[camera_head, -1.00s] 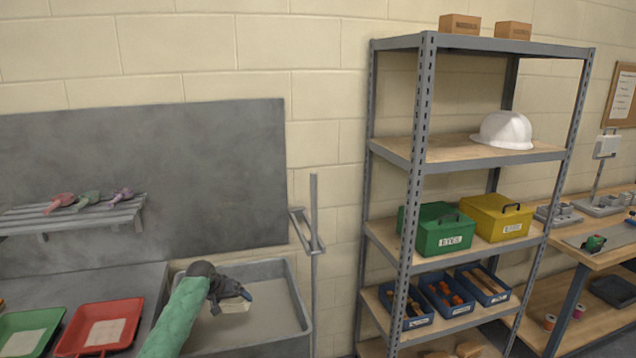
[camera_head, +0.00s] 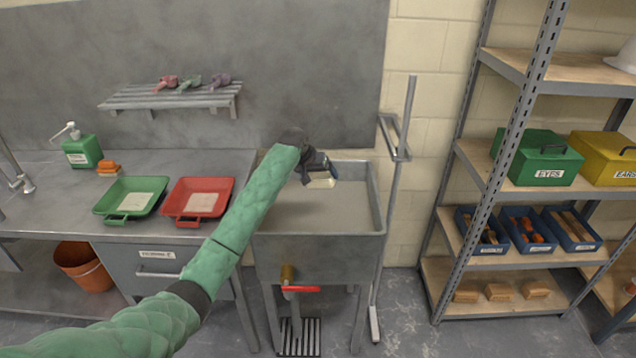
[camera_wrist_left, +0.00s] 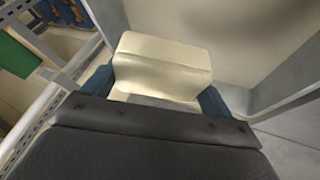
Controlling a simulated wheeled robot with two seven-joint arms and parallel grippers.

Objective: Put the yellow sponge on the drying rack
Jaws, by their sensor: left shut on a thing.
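My left gripper (camera_head: 326,175) is over the grey sink basin. It is shut on a pale cream-yellow block, which looks like the sponge (camera_head: 321,183). In the left wrist view the sponge (camera_wrist_left: 163,62) sits between the two blue fingers, with its far end sticking out. The slatted grey drying rack (camera_head: 172,97) is on the wall to the left, above the counter. Three small pink, green and purple items (camera_head: 190,82) lie along its back. My right gripper is not in view.
The sink (camera_head: 266,243) is below the gripper. A red tray (camera_head: 170,205) and a green tray (camera_head: 104,205) lie on the counter, with a green soap bottle (camera_head: 83,152) and an orange block (camera_head: 108,166) behind. A metal shelf unit (camera_head: 494,190) stands right.

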